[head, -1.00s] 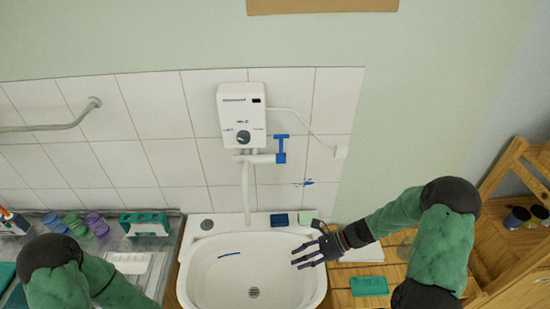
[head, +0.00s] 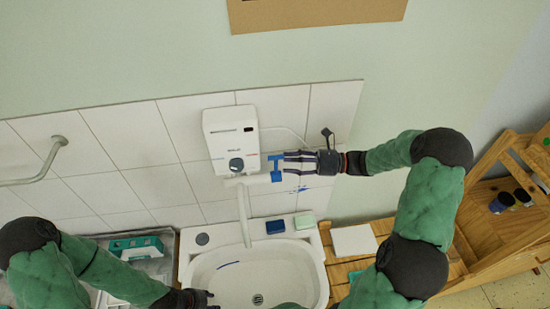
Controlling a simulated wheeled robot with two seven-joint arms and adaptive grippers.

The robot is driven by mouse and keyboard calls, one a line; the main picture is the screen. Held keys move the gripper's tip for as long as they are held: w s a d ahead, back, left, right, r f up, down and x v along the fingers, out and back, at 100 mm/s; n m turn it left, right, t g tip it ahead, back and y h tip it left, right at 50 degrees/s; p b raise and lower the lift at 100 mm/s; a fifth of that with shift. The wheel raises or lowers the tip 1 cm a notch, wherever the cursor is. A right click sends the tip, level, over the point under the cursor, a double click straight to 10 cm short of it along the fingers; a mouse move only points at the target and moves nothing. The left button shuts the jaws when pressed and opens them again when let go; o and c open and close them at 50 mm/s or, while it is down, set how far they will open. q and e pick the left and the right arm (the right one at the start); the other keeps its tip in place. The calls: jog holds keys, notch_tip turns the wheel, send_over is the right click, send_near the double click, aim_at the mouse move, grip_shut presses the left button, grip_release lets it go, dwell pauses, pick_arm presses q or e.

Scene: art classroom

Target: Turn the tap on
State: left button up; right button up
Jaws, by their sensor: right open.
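The blue tap handle (head: 277,158) sits on the white pipe under the white water heater (head: 231,140) on the tiled wall. The white spout (head: 243,215) runs down toward the sink (head: 318,268). My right gripper (head: 287,163) is open, with its fingertips right beside the tap handle on its right side. I cannot tell whether they touch it. My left gripper (head: 211,299) is low in the picture, at the left side of the sink. Its fingers are small and partly cut off, so its opening is unclear. No running water shows.
A blue sponge (head: 275,227) and a pale green block (head: 304,222) lie on the sink's back rim. A grey rail (head: 45,168) is on the left wall. A wooden shelf (head: 500,235) with dark jars stands at right.

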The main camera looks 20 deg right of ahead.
aim_at(277, 162)
jog(key=shift+p+x, duration=0.3)
jog(key=shift+x, duration=2.25)
jog(key=shift+s, duration=0.15)
grip_shut()
